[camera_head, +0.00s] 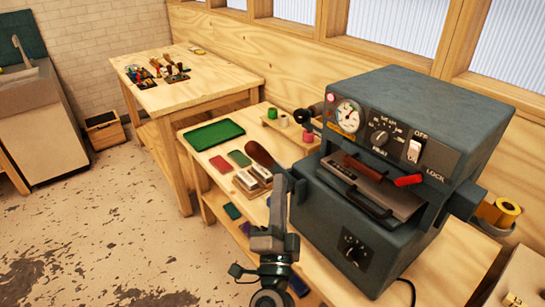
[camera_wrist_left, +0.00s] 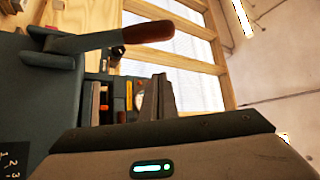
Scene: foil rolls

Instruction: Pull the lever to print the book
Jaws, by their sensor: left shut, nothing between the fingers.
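The dark grey press (camera_head: 400,150) stands on the wooden bench. Its lever (camera_head: 262,154) sticks out from the left side with a dark brown grip; in the left wrist view the brown-tipped lever (camera_wrist_left: 150,32) lies across the upper part, beyond my fingers. My left gripper (camera_head: 286,184) is shut and empty, just below the lever at the press's left side, apart from it. It also shows in the left wrist view (camera_wrist_left: 128,95). The plate with two handles (camera_head: 375,195) sits in the press front. I cannot tell whether a book lies inside. My right gripper is out of view.
Red and green flat pieces (camera_head: 222,165) and a green mat (camera_head: 214,135) lie on the bench left of the press. Yellow foil rolls (camera_head: 506,211) are at the right. A second table (camera_head: 195,82) with tools stands behind. The floor at left is open.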

